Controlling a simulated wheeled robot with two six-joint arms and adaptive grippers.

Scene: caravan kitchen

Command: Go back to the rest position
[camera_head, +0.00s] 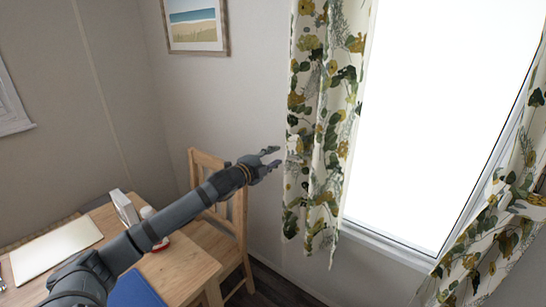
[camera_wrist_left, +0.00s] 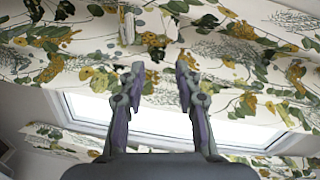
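My left arm reaches from the lower left of the head view, over the wooden table (camera_head: 185,264). Its gripper (camera_head: 272,158) is open and empty, just left of the patterned curtain (camera_head: 322,100). The left wrist view shows the two fingers of the left gripper (camera_wrist_left: 158,82) spread apart with nothing between them. The curtain (camera_wrist_left: 235,55) fills much of that view beyond the fingertips. I cannot tell whether a fingertip touches the fabric. My right gripper is in neither view.
A wooden chair (camera_head: 236,234) stands behind the arm. On the table are a closed laptop (camera_head: 56,250), a blue item (camera_head: 136,290) and a white box (camera_head: 125,207). A bright window (camera_head: 430,120) and a second curtain (camera_head: 500,235) are at the right. The floor (camera_head: 275,288) is clear.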

